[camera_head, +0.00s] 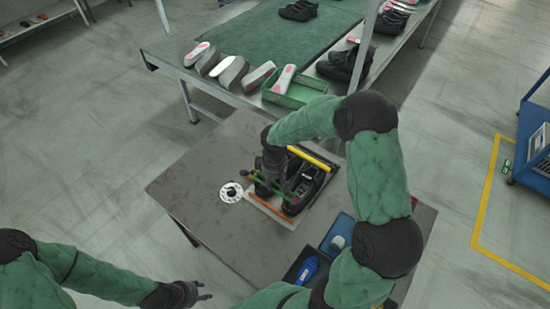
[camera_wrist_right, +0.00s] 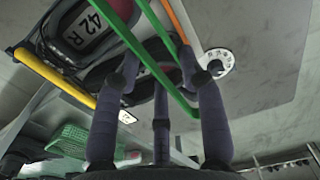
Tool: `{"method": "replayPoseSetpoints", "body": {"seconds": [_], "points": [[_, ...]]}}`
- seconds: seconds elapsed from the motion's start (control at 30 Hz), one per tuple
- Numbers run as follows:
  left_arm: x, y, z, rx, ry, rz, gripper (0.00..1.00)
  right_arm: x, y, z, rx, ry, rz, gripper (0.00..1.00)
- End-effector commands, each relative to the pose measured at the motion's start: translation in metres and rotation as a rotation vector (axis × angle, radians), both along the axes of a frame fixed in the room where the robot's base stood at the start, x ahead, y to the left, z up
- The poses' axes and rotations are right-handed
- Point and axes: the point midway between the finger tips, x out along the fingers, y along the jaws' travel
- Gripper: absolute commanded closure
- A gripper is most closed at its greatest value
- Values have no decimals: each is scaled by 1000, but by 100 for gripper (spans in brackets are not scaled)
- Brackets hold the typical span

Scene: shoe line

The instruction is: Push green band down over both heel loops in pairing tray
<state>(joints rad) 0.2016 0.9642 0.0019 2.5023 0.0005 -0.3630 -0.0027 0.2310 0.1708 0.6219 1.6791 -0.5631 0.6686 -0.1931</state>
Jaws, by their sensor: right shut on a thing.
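Two black shoes (camera_head: 308,183) lie side by side in the pairing tray (camera_head: 290,223), which has a yellow bar (camera_head: 313,158) at its far side and an orange strip (camera_head: 268,212) at its near side. The right wrist view shows a shoe labelled 42 R (camera_wrist_right: 85,30). My right gripper (camera_head: 268,184) is over the left end of the shoes, its fingers (camera_wrist_right: 158,65) shut on the green band (camera_wrist_right: 147,62). The band is stretched in long strands near the heels; whether it touches the loops is hidden. My left gripper (camera_head: 204,291) is open and empty, low and left, off the table.
A white slotted disc (camera_head: 231,192) lies left of the tray. Blue bins (camera_head: 336,240) stand at the table's right front, one with a blue item (camera_head: 307,270). A bench behind holds shoes and a green crate (camera_head: 297,92). The table's left part is clear.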

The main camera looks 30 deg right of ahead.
Motion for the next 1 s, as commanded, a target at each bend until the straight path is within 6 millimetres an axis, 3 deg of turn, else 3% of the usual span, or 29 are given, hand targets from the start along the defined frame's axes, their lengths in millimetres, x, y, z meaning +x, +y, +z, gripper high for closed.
{"method": "replayPoseSetpoints", "body": {"seconds": [0.37, 1.0], "points": [[-1, 0, -4, 0, 3, 1, 60, 0, 0, -6, 0, 0, 0, 76], [-1, 0, -26, 0, 1, 1, 60, 0, 0, -37, 0, 0, -1, 76]]}}
